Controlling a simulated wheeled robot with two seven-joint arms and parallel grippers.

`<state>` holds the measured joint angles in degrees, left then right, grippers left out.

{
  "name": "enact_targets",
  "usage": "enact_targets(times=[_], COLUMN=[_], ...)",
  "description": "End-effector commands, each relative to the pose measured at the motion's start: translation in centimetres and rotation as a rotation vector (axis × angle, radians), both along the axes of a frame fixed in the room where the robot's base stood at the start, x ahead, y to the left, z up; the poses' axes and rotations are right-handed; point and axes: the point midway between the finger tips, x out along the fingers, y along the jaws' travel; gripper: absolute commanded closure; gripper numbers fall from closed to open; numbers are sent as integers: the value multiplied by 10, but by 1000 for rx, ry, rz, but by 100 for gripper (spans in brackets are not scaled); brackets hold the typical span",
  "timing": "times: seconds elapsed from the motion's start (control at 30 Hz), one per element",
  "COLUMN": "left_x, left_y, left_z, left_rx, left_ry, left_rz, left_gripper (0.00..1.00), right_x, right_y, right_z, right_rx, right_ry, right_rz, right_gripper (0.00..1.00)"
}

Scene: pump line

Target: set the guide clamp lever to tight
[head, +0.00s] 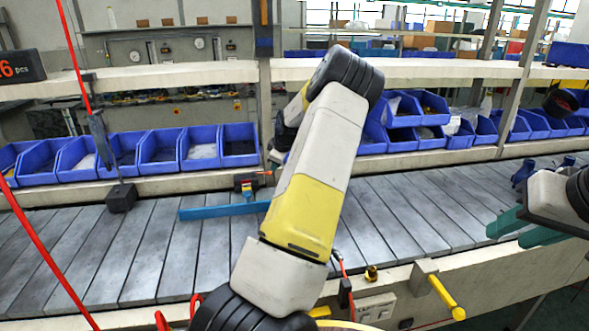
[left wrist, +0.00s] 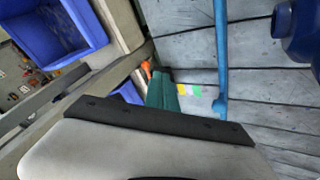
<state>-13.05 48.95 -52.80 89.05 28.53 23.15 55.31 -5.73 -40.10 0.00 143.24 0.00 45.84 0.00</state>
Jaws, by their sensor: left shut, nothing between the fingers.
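The blue guide rail (head: 225,209) lies over the grey slatted conveyor. At its right end is a dark clamp block (head: 246,181) with an orange-tipped lever (head: 264,173) and coloured marks. In the left wrist view, the orange tip (left wrist: 147,69) shows just beyond my left gripper's green fingers (left wrist: 164,92), which are shut and empty. Yellow, green and white marks (left wrist: 189,90) lie right beside them, near the rail (left wrist: 221,55). I cannot tell whether the fingers touch the lever. My forearm hides this gripper in the head view. My right gripper (head: 522,228) seems open at the far right.
Blue bins (head: 160,152) line the shelf behind the conveyor. A yellow-handled lever (head: 446,297) and a brass fitting (head: 372,273) are on the front edge. A dark block (head: 121,198) stands on the left. Dark blue parts (head: 523,174) sit far right. The right-hand belt is mostly clear.

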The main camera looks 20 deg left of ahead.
Motion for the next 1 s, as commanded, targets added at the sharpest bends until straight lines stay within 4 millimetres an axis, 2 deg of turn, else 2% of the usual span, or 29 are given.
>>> enact_targets(times=[0.1, 0.23, 0.8, 0.9, 1.0], left_x=[-2, -4, -5, -10, -25], left_y=[-11, -16, -17, -22, -37], left_z=[15, 23, 26, 29, 36], left_rx=[-2, 0, -2, -25, -79], left_ry=[-1, 0, 1, 5, 18], left_rz=[-1, -1, 0, -13, -64], left_gripper=[100, 100, 100, 100, 100], right_x=[0, 0, 0, 0, 0], right_y=[0, 0, 0, 0, 0], right_z=[0, 0, 0, 0, 0], right_rx=[0, 0, 0, 0, 0], right_ry=[0, 0, 0, 0, 0], right_rz=[0, 0, 0, 0, 0], right_gripper=[64, 64, 64, 64, 64])
